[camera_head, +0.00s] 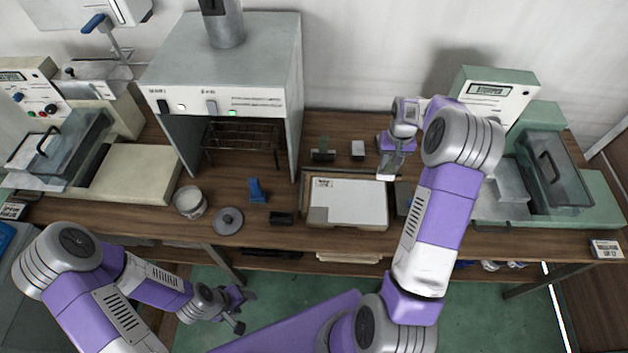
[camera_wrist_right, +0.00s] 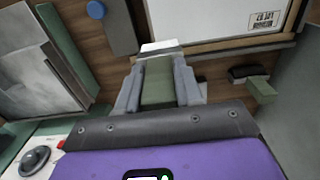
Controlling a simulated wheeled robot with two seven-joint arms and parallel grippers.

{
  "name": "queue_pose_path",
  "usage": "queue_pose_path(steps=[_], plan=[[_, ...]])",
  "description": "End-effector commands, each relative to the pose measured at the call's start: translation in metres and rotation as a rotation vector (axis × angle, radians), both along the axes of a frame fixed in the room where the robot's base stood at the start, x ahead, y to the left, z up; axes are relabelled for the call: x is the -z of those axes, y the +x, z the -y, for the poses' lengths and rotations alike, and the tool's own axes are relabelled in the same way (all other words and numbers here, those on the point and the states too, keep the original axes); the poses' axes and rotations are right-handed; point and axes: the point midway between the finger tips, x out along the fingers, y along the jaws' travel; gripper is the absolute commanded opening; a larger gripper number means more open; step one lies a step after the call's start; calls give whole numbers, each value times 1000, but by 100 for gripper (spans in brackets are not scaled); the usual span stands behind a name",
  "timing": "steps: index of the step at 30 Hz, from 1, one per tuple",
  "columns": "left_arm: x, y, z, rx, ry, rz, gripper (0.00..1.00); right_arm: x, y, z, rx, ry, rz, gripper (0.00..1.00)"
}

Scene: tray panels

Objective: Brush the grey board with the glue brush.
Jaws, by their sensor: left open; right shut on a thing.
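The board (camera_head: 345,200), pale grey to white with a small label, lies in a wooden-rimmed tray (camera_head: 346,226) in the middle of the bench. Its labelled part also shows in the right wrist view (camera_wrist_right: 215,18). My right gripper (camera_head: 391,163) is above the bench, just beyond the board's far right corner. It is shut on the brush (camera_wrist_right: 158,82), which has a green body and a pale end pointing towards the tray's edge. I cannot tell whether the brush touches anything. My left gripper (camera_head: 236,309) is open and empty, low in front of the bench.
An open white pot (camera_head: 190,202) and a round grey lid (camera_head: 228,221) stand left of the tray, near a blue object (camera_head: 257,190). A grey hooded machine (camera_head: 225,65) stands behind left. A green machine (camera_head: 555,170) stands at right. Small blocks (camera_head: 323,152) lie behind the tray.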

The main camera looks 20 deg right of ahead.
Motion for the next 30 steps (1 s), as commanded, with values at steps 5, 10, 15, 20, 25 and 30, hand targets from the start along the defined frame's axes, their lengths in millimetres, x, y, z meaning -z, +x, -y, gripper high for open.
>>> queue_pose_path(steps=[5, 10, 15, 20, 25, 30], plan=[[-14, 0, 0, 0, 0, 0, 53, -19, 1, -1, -1, -1, 2, 0], [-19, 0, 0, 0, 0, 0, 53, -27, 1, -1, -2, -1, 2, 0], [-20, 0, 0, 0, 0, 0, 53, -29, 1, -1, -2, 0, 1, 0], [-19, 0, 0, 0, 0, 0, 53, -28, 1, -1, -2, 0, 1, 0], [-19, 0, 0, 0, 0, 0, 53, -28, 1, -1, -2, 0, 1, 0], [-19, 0, 0, 0, 0, 0, 53, -27, 2, -3, -6, 0, 1, 0]])
